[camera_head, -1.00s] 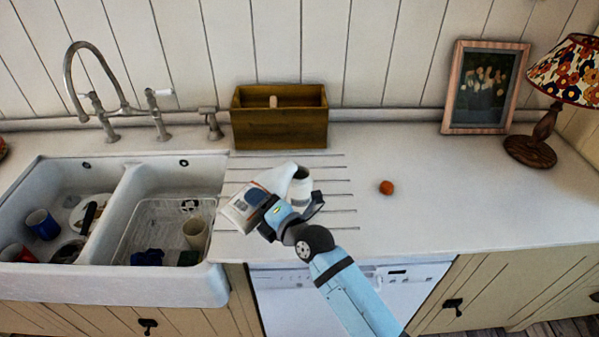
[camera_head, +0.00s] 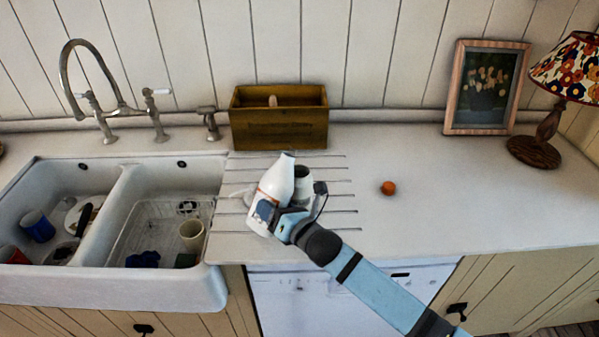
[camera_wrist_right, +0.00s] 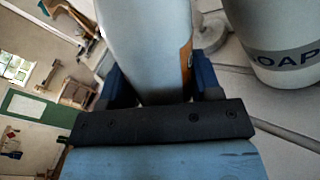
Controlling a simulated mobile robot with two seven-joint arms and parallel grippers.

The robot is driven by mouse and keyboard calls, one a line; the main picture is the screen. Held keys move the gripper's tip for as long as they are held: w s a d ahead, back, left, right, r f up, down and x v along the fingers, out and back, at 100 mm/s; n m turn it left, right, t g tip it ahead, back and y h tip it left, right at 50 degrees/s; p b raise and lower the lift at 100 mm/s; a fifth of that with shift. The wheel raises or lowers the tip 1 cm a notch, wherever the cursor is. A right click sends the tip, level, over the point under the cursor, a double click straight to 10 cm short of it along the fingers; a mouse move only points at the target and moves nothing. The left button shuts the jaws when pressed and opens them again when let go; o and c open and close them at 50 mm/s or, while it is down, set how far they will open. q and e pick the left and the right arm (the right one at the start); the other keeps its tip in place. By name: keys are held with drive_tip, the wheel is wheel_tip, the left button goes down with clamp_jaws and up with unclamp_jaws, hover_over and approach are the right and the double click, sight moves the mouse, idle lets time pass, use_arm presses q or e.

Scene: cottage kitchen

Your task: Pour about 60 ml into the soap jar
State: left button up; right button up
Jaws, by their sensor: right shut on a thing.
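My right gripper (camera_head: 275,222) is shut on a white bottle (camera_head: 275,184) with an orange and blue label. The bottle is close to upright, leaning a little to the right, above the drainer grooves. The soap jar (camera_head: 303,182) is white with a dark opening and stands just right of the bottle, partly hidden by the bottle and my gripper. In the right wrist view the bottle (camera_wrist_right: 160,45) sits between the fingers, and the jar (camera_wrist_right: 285,40) shows dark lettering ending in "OAP". I cannot see the liquid. My left gripper is not in view.
A wooden box (camera_head: 279,125) stands behind the jar against the wall. An orange ball-like object (camera_head: 388,188) lies right of the jar. The double sink (camera_head: 60,283) with dishes is on the left. A picture frame (camera_head: 486,87) and lamp (camera_head: 535,150) stand at right; the right counter is mostly clear.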

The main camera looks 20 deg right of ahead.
sight(286, 197)
wheel_tip(286, 197, down, 2)
drive_tip(key=shift+f+n+b, duration=0.15)
drive_tip(key=shift+n+b, duration=0.25)
drive_tip(key=shift+b, duration=0.05)
drive_tip(key=shift+w+d+r+n+p, duration=0.1)
drive_tip(key=shift+d+r+n+p, duration=0.05)
drive_tip(key=shift+r+n+p, duration=0.2)
drive_tip(key=shift+w+d+f+n+t, duration=0.1)
drive_tip(key=shift+w+d+n+t, duration=0.15)
drive_tip(key=shift+n, duration=0.8)
drive_tip(key=r+n+p, duration=0.1)
drive_tip(key=r, duration=0.1)
drive_tip(key=r+n+p, duration=0.1)
drive_tip(key=r, duration=0.1)
drive_tip(key=d+r+p, duration=0.1)
drive_tip(key=p, duration=0.1)
drive_tip(key=shift+w+r+n, duration=0.2)
drive_tip(key=shift+r+n, duration=0.2)
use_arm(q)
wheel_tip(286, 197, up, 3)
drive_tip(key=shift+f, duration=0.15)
